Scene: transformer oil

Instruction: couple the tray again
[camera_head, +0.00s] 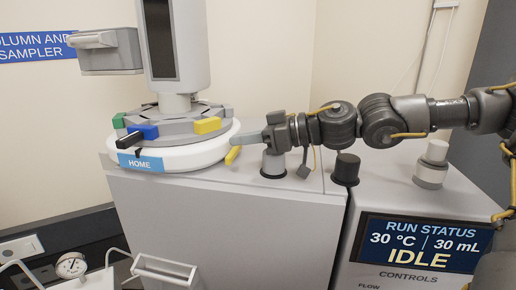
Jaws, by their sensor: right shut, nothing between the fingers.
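The round white tray (190,158) sits on top of the grey cabinet, under the sampler column, with a blue HOME label (140,163) on its front. A black lever (130,140) points out over the front left rim. A small yellow tab (232,156) stands at the right rim. My right gripper (237,139) is shut and empty, its tips at the tray's right edge just above the yellow tab; I cannot tell whether they touch. My left gripper is out of view.
A status screen (420,243) reads IDLE, 30 °C, 30 mL. A grey box (107,50) juts out above the tray's left. A gauge (71,265) is low left.

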